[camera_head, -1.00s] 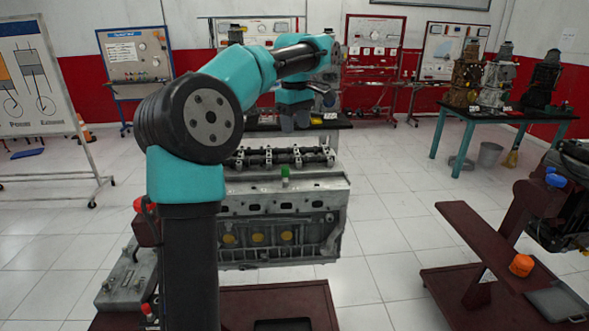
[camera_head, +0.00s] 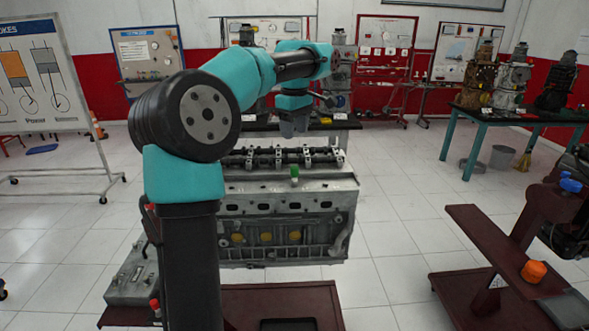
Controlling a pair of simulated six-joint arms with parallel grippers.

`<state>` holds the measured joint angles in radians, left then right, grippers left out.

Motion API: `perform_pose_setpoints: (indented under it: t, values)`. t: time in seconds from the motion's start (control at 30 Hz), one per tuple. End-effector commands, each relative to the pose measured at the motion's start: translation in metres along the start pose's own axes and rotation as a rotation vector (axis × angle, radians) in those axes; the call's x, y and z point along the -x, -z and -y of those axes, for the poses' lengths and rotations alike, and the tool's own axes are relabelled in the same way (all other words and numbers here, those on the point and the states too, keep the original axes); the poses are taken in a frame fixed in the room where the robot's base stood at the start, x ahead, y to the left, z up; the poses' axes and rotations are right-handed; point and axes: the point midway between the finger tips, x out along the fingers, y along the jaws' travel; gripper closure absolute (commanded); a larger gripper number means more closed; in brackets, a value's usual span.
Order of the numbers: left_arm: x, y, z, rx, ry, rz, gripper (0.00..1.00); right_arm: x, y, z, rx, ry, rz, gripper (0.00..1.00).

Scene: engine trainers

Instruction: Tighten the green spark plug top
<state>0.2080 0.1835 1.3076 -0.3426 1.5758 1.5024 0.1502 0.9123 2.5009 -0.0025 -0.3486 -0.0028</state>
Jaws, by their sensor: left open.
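The green spark plug top (camera_head: 294,172) stands upright on the upper face of the grey engine block (camera_head: 285,222), near the middle of its length. My left arm comes in from the left and reaches over the block. My left gripper (camera_head: 293,130) points down above the engine, apart from the green top and higher than it. It looks empty; its fingers are small and dark here. My right gripper does not show in this view.
A dark red stand (camera_head: 285,300) is under the block. A dark red cart (camera_head: 505,250) with an orange cap (camera_head: 534,271) is at the right. A table (camera_head: 520,116) with engine models is at the back right. Tiled floor between is clear.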

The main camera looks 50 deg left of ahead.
Motion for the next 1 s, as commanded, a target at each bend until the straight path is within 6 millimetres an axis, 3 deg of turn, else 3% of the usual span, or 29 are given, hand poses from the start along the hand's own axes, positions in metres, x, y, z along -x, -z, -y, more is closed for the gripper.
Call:
perform_pose_setpoints:
  t: [0.6, 0.8, 1.0]
  values:
    - [-0.105, 0.000, 0.000, 0.000, 0.002, 0.001, 0.48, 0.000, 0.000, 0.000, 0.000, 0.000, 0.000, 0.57]
    - [-0.122, 0.000, 0.000, 0.000, 0.001, 0.001, 0.48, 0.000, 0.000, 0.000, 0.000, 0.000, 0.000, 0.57]
    - [-0.125, 0.000, 0.000, 0.000, -0.001, 0.001, 0.48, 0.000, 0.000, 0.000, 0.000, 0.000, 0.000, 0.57]
